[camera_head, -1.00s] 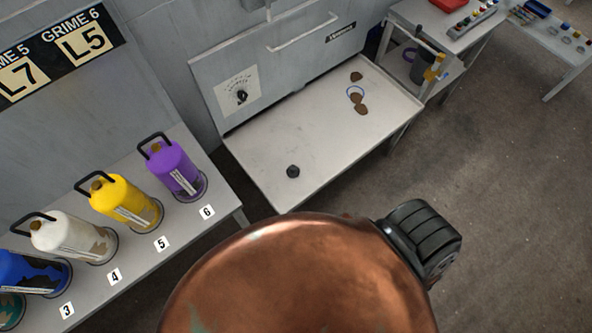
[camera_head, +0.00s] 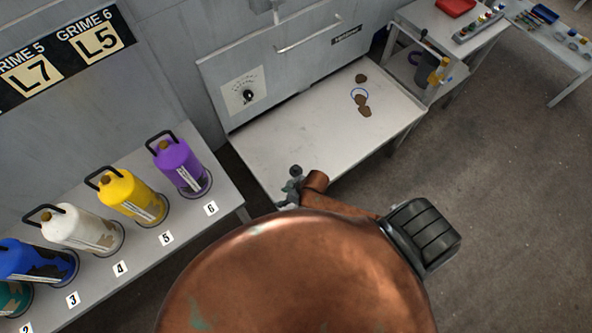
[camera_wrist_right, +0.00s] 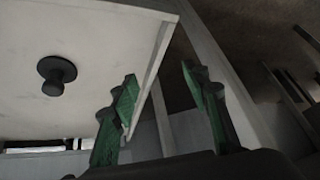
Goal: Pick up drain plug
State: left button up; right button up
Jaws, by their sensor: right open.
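The drain plug, a small dark round knob, sits on the white table (camera_head: 300,130) near its front left edge. In the head view the plug (camera_head: 296,170) shows just beyond my right gripper (camera_head: 292,187), which partly crowds it. In the right wrist view the plug (camera_wrist_right: 57,76) stands on the white surface to the left of the fingers, apart from them. My right gripper (camera_wrist_right: 163,95) is open, with two green fingers and nothing between them. My left gripper is not in view.
Several brown pieces (camera_head: 362,102) and a blue ring lie at the table's far right. A grey panel with a dial (camera_head: 248,95) stands behind the table. A bench on the left holds purple (camera_head: 182,168), yellow (camera_head: 130,195) and other cylinders. The table's middle is clear.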

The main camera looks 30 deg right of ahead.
jog(key=w+a+n, duration=0.1)
jog(key=w+n, duration=0.1)
jog(key=n+g, duration=0.1)
send_over(296, 167)
jog(key=s+d, duration=0.2)
jog(key=shift+g, duration=0.3)
jog(key=x, duration=0.6)
jog(key=shift+w+f+b, duration=0.3)
jog(key=shift+b, duration=0.1)
jog(key=shift+c, duration=0.2)
grip_shut()
